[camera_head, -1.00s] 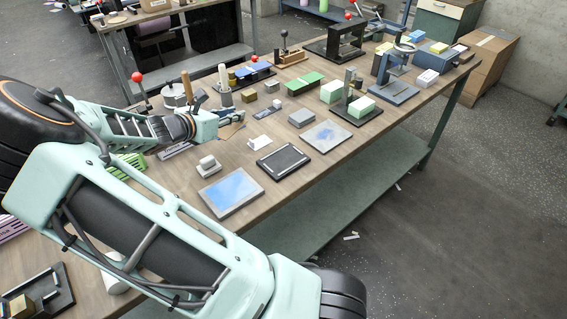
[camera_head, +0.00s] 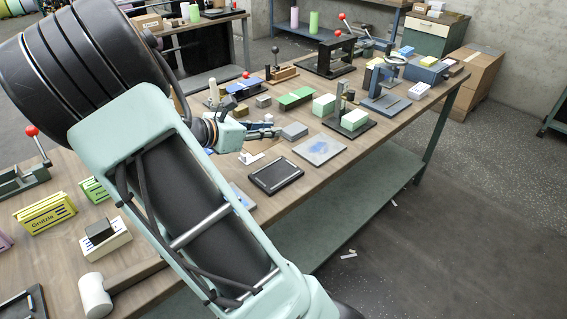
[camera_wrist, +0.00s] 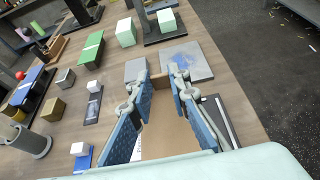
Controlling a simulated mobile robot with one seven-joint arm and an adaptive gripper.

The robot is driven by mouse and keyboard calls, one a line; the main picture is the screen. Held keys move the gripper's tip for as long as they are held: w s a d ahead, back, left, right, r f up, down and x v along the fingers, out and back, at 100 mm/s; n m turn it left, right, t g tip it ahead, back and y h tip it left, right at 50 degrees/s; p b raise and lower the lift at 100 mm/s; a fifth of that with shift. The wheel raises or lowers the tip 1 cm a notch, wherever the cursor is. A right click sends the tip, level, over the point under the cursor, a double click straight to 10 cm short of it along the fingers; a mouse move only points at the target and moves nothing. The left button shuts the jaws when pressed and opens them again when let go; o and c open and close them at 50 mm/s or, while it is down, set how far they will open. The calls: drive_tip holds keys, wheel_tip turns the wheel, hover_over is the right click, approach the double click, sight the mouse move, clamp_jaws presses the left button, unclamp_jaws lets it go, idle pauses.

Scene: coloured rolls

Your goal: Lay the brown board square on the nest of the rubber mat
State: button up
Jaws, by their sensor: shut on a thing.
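The brown board (camera_wrist: 168,128) is between the blue-padded fingers of my gripper (camera_wrist: 162,82) in the wrist view. My gripper is shut on it, and the fingers hide parts of its sides. In the head view my gripper (camera_head: 273,131) is over the middle of the bench, with a tan strip of the board (camera_head: 266,145) showing below it. The black rubber mat (camera_head: 276,176), with a raised rim and a grey inside, lies nearer the front edge. In the wrist view the mat (camera_wrist: 216,105) shows just right of the right finger, partly hidden.
A grey plate with a blue patch (camera_head: 320,149) lies beyond the mat. A grey block (camera_head: 294,131) is close to the gripper. Several green blocks and stands (camera_head: 355,121) are farther back. Clear wood lies along the bench's front edge.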

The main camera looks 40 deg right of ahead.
drive_tip(key=b, duration=0.1)
hover_over(284, 168)
drive_tip(key=f, duration=0.5)
drive_tip(key=shift+w+a, duration=0.15)
drive_tip(key=shift+w, duration=0.1)
drive_tip(key=f, duration=0.2)
drive_tip(key=f+b, duration=0.1)
drive_tip(key=shift+s+f, duration=0.15)
drive_tip(key=shift+s, duration=0.15)
drive_tip(key=shift+f, duration=0.3)
drive_tip(key=o, duration=0.8)
drive_tip(key=p+v, duration=0.2)
drive_tip(key=v, duration=1)
